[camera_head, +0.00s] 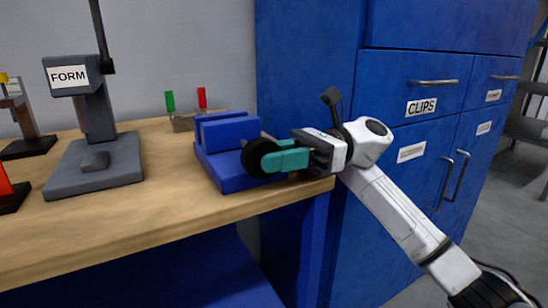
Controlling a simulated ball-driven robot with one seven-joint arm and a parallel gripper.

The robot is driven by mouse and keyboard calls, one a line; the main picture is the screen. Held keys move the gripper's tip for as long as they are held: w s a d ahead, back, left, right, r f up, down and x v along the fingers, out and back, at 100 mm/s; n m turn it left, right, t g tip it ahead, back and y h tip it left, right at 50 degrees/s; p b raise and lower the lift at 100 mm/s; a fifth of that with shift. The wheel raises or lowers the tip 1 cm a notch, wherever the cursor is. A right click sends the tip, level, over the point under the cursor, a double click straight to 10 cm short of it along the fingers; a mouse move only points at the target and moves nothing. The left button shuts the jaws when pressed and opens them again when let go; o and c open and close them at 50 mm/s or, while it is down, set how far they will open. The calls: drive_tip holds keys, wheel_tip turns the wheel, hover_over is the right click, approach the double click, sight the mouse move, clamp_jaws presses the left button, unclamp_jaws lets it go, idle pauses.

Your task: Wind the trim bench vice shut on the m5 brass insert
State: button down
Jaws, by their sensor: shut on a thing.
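The blue bench vice (232,182) sits near the right end of the wooden bench. Two upright blue jaw blocks show on its base, close to each other. A black round handwheel (255,158) is on the vice's right side. My gripper (275,160), with teal fingers, is shut on the handwheel's rim from the right. The m5 brass insert cannot be made out; the jaw blocks may hide it.
A grey press marked FORM (85,125) stands on the bench (130,220) to the left. A small block with green and red handles (185,122) is behind the vice. Blue cabinets (400,120) rise close behind my arm. Bench surface between press and vice is clear.

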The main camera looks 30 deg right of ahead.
drive_tip(key=c, duration=1)
unclamp_jaws()
drive_tip(key=shift+o, duration=0.2)
drive_tip(key=d, duration=0.3)
drive_tip(key=d+p, duration=0.1)
drive_tip(key=d, duration=0.7)
drive_tip(key=shift+f, duration=0.35)
